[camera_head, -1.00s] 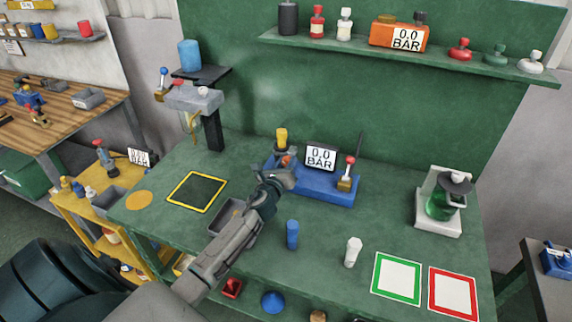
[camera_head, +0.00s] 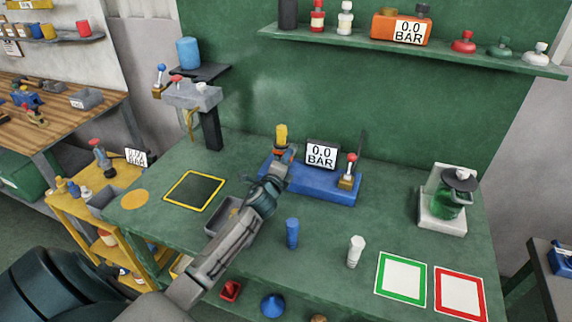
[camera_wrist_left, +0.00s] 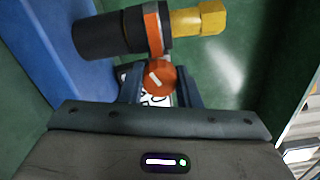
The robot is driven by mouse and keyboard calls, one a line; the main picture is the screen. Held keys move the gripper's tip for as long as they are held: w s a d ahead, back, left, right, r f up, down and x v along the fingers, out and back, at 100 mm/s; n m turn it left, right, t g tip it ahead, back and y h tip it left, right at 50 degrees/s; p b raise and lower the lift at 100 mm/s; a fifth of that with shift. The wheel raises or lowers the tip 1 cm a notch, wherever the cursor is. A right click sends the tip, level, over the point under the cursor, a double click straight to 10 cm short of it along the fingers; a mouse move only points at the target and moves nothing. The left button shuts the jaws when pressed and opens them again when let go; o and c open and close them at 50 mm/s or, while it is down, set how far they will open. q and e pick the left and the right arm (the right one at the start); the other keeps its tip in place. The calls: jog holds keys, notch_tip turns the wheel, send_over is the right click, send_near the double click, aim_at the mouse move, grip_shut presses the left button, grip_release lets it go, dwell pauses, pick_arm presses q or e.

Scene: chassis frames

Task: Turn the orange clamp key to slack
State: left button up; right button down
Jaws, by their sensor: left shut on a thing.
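The orange clamp key (camera_wrist_left: 158,77) is a round knob with a white pointer line, slanted in the left wrist view. It sits beside an orange clamp band (camera_wrist_left: 153,30) around a dark cylinder (camera_wrist_left: 108,36) with a yellow hex-ended fitting (camera_wrist_left: 198,19). My left gripper (camera_wrist_left: 158,88) is shut on the key, one finger on each side. In the head view my left gripper (camera_head: 284,158) reaches the left end of the blue base (camera_head: 322,186), just below the upright yellow fitting (camera_head: 281,134), and largely hides the key. My right gripper is not in view.
A gauge reading 0.0 BAR (camera_head: 321,155) and a red-topped lever (camera_head: 349,173) stand on the blue base. A blue cylinder (camera_head: 292,233) and a white one (camera_head: 355,252) stand in front. A grey tray (camera_head: 222,215) lies beside my left forearm.

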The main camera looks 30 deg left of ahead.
pick_arm(q)
jog(key=n+b, duration=0.2)
jog(key=n, duration=0.3)
jog(key=shift+f+b, duration=0.2)
jog(key=shift+b, duration=0.1)
jog(key=shift+r+n+b, duration=0.1)
jog(key=shift+n+b, duration=0.4)
jog(key=shift+n, duration=0.6)
jog(key=o, duration=1)
jog(key=b+v, duration=0.3)
jog(key=v, duration=0.8)
jog(key=shift+a, duration=0.1)
